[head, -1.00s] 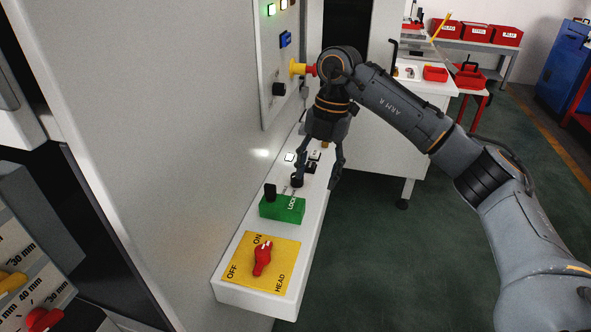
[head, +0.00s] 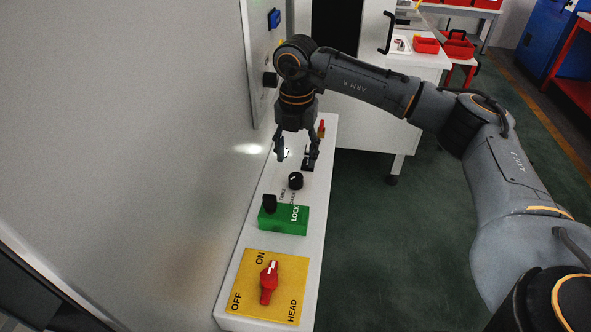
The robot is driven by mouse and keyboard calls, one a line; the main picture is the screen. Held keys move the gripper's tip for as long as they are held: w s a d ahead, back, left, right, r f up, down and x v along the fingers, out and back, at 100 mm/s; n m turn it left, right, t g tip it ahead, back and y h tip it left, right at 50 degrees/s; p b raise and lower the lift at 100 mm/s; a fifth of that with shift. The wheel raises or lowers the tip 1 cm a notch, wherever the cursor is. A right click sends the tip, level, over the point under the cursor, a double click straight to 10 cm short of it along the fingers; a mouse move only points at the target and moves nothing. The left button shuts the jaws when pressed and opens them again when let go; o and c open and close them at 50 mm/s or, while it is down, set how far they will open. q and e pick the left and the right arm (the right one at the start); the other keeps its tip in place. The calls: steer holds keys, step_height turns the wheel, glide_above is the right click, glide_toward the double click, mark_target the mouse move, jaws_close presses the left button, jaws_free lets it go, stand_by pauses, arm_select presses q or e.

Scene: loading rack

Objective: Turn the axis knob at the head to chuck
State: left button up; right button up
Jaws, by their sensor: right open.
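The axis knob (head: 296,181) is a small round black knob on the white ledge. Small labels lie beside its near side, too small to read surely; a light mark shows on its top. My right gripper (head: 294,160) points down over the ledge, just beyond the knob in the head view. Its two fingers are spread apart with nothing between them. The knob shows clear of the fingers. My left gripper is not in view.
Nearer on the ledge (head: 237,292) are a green LOCK block (head: 284,219) with a black lever and a yellow HEAD plate (head: 248,291) with a red ON/OFF handle (head: 269,282). Small switches sit beyond the gripper. A grey machine wall (head: 170,130) stands close on the left. Open floor is right.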

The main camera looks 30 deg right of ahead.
mark_target(296, 177)
step_height(296, 177, down, 6)
steer(key=shift+r+p, duration=0.2)
steer(key=shift+p, duration=0.2)
steer(key=shift+f, duration=0.3)
steer(key=shift+w+f, duration=0.1)
steer(key=shift+f, duration=0.05)
steer(key=c, duration=1.2)
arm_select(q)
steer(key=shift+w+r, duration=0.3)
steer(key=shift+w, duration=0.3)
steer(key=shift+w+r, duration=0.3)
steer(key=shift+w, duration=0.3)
arm_select(e)
steer(key=shift+o, duration=0.2)
